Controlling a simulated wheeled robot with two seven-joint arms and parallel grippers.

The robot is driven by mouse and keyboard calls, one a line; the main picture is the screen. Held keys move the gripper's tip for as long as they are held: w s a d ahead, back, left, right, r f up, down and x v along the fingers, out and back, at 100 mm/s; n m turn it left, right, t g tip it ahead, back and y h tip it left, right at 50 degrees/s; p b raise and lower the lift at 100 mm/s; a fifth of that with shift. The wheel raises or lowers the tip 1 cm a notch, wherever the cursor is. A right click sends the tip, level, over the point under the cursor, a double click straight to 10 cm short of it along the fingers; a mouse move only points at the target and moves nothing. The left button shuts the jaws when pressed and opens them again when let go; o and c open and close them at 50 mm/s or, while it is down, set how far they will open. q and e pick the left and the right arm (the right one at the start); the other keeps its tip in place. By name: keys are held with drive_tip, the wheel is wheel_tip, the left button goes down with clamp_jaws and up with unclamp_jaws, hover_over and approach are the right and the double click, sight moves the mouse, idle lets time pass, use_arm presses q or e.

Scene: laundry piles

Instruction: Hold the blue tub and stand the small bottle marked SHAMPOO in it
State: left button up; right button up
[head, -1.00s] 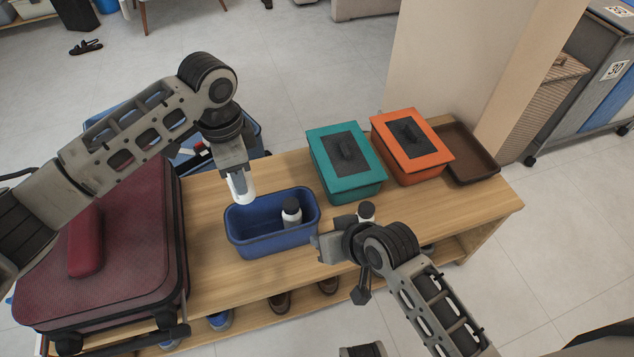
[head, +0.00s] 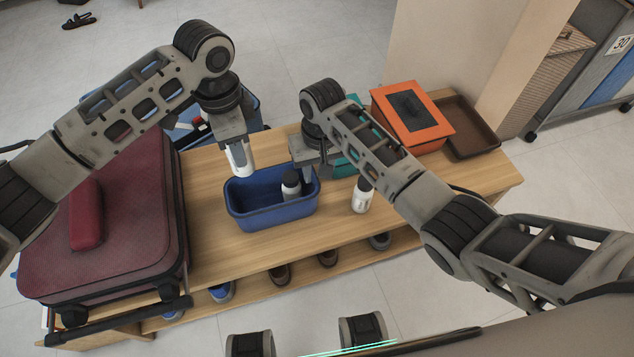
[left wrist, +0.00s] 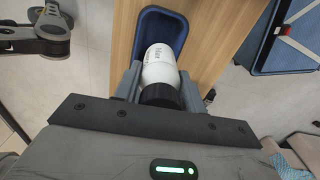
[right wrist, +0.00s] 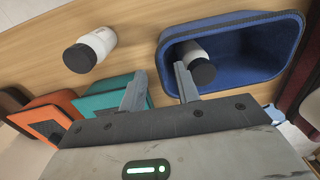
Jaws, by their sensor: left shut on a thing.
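The blue tub (head: 272,217) stands on the wooden bench. A white bottle with a dark cap (head: 291,187) stands inside it, near its right end. My left gripper (head: 238,158) is shut on another white bottle (left wrist: 160,66), above the tub's left end; its label is too small to read surely. My right gripper (right wrist: 160,85) is open and empty at the tub's right end. In the right wrist view the tub's end wall is close to its fingers; I cannot tell whether they touch it. A third white bottle (head: 361,197) stands on the bench right of the tub.
A teal lidded box (head: 345,167) is mostly hidden behind my right arm. An orange lidded box (head: 411,117) and a brown tray (head: 472,130) are at the bench's right. A dark red suitcase (head: 130,215) is at the left. Shoes sit on the shelf below.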

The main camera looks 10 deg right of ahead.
sight(317, 183)
wheel_tip(317, 183, down, 8)
drive_tip(key=shift+a+f, duration=0.1)
drive_tip(key=shift+a, duration=0.05)
idle(0.3)
clamp_jaws()
